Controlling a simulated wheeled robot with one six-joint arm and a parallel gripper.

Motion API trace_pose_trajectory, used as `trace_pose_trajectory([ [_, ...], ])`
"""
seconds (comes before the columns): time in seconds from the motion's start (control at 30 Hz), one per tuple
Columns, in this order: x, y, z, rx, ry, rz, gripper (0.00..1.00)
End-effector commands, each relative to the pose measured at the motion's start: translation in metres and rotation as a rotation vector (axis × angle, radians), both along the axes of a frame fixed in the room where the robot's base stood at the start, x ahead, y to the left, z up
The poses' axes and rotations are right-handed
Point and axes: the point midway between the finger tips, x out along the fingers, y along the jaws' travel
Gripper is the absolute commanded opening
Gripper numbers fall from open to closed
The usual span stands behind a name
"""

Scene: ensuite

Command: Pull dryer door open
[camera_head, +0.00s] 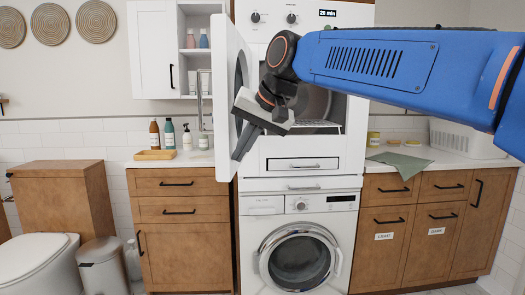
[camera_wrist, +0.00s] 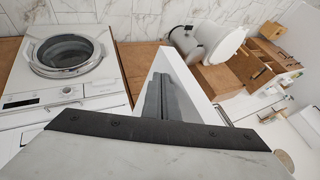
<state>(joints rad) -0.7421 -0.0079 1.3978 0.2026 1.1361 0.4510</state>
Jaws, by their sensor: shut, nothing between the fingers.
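The white dryer (camera_head: 352,135) is stacked above the washing machine. Its door (camera_head: 224,115) is hinged at the left and stands swung well out, seen nearly edge-on. A vertical bar handle (camera_head: 200,97) shows on the door's outer side. The dark dryer opening shows partly behind my arm. My gripper (camera_head: 246,140) is shut and empty on the inner, right side of the door, its fingers pointing down-left over the door's inner face. I cannot tell whether they touch it. In the wrist view my shut fingers (camera_wrist: 165,98) lie close beside the white door (camera_wrist: 190,78).
The washing machine (camera_head: 297,205) below has its round door shut. A wooden cabinet (camera_head: 180,225) with bottles on its counter stands left, near the door's swing. A white cupboard (camera_head: 150,50) hangs above it. The toilet and bin (camera_head: 102,265) are farther left.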

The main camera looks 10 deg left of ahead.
Motion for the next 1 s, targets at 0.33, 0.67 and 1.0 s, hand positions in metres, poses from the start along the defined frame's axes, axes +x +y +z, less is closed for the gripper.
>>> trace_pose_trajectory([
  [0.33, -0.005, 0.036, 0.000, -0.001, 0.000, 0.002, 0.00],
  [0.67, -0.005, 0.044, 0.000, -0.002, 0.000, 0.002, 0.00],
  [1.0, -0.005, 0.043, 0.000, -0.001, 0.000, 0.002, 0.00],
])
